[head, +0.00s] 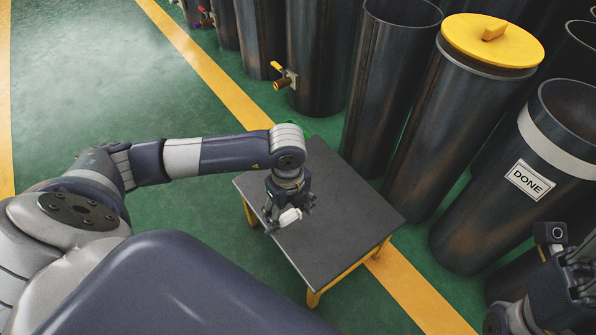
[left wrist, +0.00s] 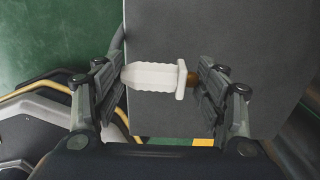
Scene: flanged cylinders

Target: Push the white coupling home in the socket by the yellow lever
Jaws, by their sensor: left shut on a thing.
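The white coupling (head: 290,217) is ribbed, with a flange and a brown end that show in the left wrist view (left wrist: 155,76). My left gripper (head: 288,208) is shut on it over the small table, with one finger at each end; the left wrist view shows both fingers (left wrist: 160,82). I cannot tell whether the coupling touches the tabletop. The yellow lever (head: 277,67) sits above a brass socket (head: 281,84) low on a dark cylinder, apart from the coupling. My right gripper (head: 578,272) is partly in view at the right edge, and its opening is unclear.
The dark table (head: 345,222) with yellow legs is otherwise bare. Several tall dark cylinders stand behind and right of it, one with a yellow lid (head: 492,42), one with a DONE label (head: 526,180). Another fitting (head: 206,19) has a red and purple part. Green floor is free at left.

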